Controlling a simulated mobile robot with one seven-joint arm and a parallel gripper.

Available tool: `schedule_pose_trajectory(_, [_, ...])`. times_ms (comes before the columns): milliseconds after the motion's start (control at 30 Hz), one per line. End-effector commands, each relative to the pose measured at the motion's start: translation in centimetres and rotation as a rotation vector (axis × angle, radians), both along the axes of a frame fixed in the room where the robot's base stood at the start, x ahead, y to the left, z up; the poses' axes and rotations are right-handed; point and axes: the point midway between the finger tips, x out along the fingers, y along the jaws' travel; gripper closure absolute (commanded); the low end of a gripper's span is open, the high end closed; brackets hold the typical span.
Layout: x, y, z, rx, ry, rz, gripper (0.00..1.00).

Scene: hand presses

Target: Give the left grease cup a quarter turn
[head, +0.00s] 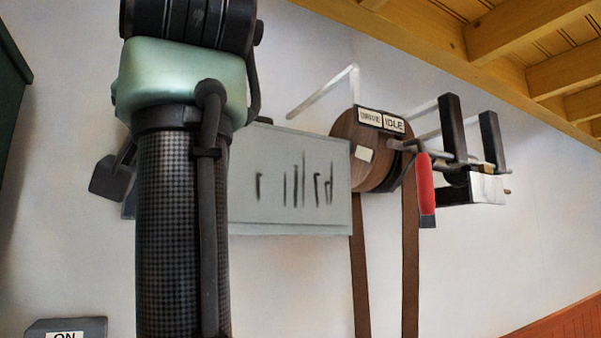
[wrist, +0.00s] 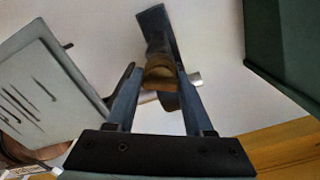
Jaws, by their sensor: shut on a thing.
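In the wrist view, the two fingers of my gripper (wrist: 157,88) are closed on a small brass-coloured round piece, which I take to be the left grease cup (wrist: 158,72). A dark bracket or plate (wrist: 155,22) stands right behind the cup, and a pale rod end shows to its right. The fingers cover the cup's sides, so its turn angle cannot be told. In the head view my arm hides the cup and the fingertips. I cannot pick out another grease cup in either view.
A grey panel (head: 290,205) with dark strokes is close right of my arm. Beyond it are a brown pulley (head: 364,130) with belts, an IDLE sign (head: 394,124), a red handle (head: 425,184) and black posts (head: 453,128). A dark green cabinet (wrist: 285,50) stands right in the wrist view.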

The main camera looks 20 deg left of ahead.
Motion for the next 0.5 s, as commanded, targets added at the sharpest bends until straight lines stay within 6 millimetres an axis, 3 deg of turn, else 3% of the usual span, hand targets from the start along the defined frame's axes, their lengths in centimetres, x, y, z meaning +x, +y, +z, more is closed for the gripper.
schedule_pose_trajectory(500, [0.01,-0.08,-0.06,0.323,0.374,0.001,1.00])
